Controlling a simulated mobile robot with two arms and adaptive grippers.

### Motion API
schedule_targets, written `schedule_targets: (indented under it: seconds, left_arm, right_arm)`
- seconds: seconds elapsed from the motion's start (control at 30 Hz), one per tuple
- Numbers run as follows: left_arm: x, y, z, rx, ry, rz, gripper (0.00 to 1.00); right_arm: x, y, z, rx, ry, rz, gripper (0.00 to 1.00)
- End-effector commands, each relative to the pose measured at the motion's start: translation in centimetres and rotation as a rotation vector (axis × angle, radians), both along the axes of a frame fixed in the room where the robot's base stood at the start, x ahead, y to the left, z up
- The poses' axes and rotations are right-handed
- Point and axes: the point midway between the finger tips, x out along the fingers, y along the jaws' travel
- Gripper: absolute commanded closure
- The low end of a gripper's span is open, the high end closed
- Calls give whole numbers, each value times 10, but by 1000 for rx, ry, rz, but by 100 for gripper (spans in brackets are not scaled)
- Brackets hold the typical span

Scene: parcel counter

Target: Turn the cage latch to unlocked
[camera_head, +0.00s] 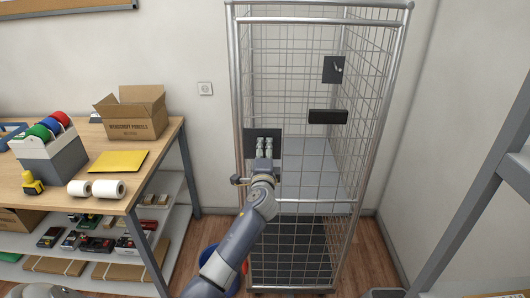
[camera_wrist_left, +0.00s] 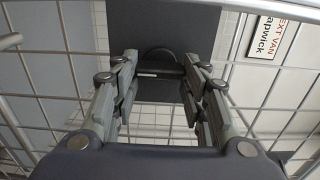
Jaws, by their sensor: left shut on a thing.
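The wire roll cage (camera_head: 238,60) stands upright against the wall. A dark plate (camera_head: 249,136) sits at its front left, and my left gripper (camera_head: 264,143) is in front of it. In the left wrist view the gripper's fingers (camera_wrist_left: 162,85) are closed in from both sides on the cage latch (camera_wrist_left: 163,71), a dark bar with a rounded part, in front of the dark plate (camera_wrist_left: 160,22). The fingers hide the bar's ends, and I cannot read its lock position. My right gripper is not in view.
Another dark plate (camera_head: 328,76) with a small light lever and a black block (camera_head: 328,117) are on the cage further right. A wooden table (camera_head: 120,203) with a carton (camera_head: 135,112) stands left. A grey metal frame (camera_head: 470,220) is at the right. A white sign (camera_wrist_left: 281,38) hangs beyond the mesh.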

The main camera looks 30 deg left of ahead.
Motion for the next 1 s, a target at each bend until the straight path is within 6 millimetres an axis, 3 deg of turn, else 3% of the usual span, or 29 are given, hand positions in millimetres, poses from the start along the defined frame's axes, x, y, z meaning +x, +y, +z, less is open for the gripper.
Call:
schedule_targets:
  seconds: [0.13, 0.17, 0.23, 0.67, 1.0]
  left_arm:
    - [0, 4, 7, 7, -10, 6, 83]
    - [0, 4, 7, 7, -10, 6, 52]
    - [0, 4, 7, 6, -9, 6, 39]
    - [-4, -1, 2, 1, -4, 1, 39]
    - [-49, -28, 1, 1, -3, 1, 39]
  right_arm:
    - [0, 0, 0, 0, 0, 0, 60]
    - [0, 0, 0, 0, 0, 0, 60]
    - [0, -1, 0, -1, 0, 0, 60]
    - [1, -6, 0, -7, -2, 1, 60]
    - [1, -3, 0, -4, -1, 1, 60]
